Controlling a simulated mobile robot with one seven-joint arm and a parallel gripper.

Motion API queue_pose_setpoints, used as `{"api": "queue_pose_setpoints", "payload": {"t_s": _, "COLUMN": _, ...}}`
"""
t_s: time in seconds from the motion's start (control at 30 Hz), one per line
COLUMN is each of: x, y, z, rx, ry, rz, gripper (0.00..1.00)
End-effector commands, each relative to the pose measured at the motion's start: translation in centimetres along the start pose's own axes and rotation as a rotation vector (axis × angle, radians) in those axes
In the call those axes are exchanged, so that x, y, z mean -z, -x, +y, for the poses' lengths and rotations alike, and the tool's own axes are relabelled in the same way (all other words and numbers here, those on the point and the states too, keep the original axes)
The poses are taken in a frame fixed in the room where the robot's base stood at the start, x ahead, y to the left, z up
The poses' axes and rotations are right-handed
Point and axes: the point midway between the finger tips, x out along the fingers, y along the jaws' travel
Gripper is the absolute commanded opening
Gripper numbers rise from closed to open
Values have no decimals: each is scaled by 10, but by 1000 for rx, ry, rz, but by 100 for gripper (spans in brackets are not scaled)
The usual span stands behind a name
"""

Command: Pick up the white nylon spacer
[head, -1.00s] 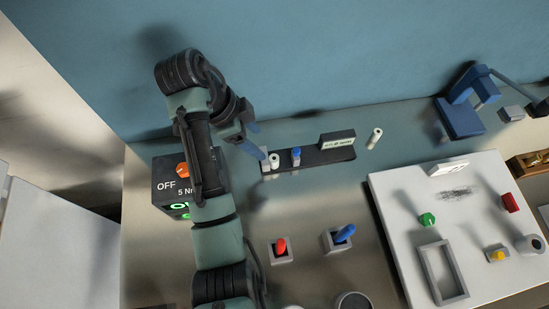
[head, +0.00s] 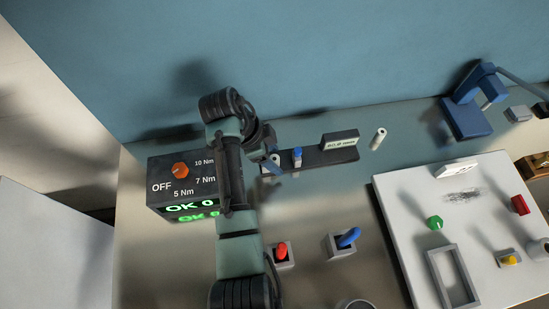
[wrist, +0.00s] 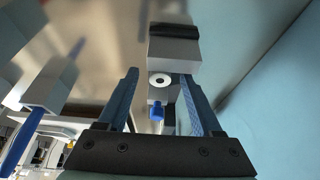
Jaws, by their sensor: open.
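A white, round spacer with a dark central hole (wrist: 159,79) shows end-on in the wrist view, in line between my fingertips. My gripper (wrist: 158,75) is open, one finger on each side of it; I cannot tell how much height separates them. A blue peg (wrist: 156,110) stands beside the spacer, also between the fingers in this view. In the head view my gripper (head: 273,164) is over the left end of the dark rack (head: 325,157) and largely hides the white spacer there. The blue peg (head: 297,155) stands just to its right.
A labelled sign (head: 341,141) stands on the rack, with a separate white cylinder (head: 379,138) beyond it. A torque box (head: 160,184) is left of my arm. The blue wall is close behind.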

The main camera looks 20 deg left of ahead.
Motion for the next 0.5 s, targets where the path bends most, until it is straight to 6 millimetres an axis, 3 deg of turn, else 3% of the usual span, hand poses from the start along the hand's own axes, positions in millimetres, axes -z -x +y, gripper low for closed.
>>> {"api": "queue_pose_setpoints", "payload": {"t_s": 0.1, "x": 0, "y": -9, "z": 0, "rx": -1, "ry": 0, "rz": 0, "gripper": 67}}
{"api": "queue_pose_setpoints", "payload": {"t_s": 0.33, "x": 0, "y": -10, "z": 0, "rx": 1, "ry": 0, "rz": 0, "gripper": 67}}
{"api": "queue_pose_setpoints", "payload": {"t_s": 0.5, "x": 0, "y": -10, "z": 0, "rx": 1, "ry": 0, "rz": 0, "gripper": 36}}
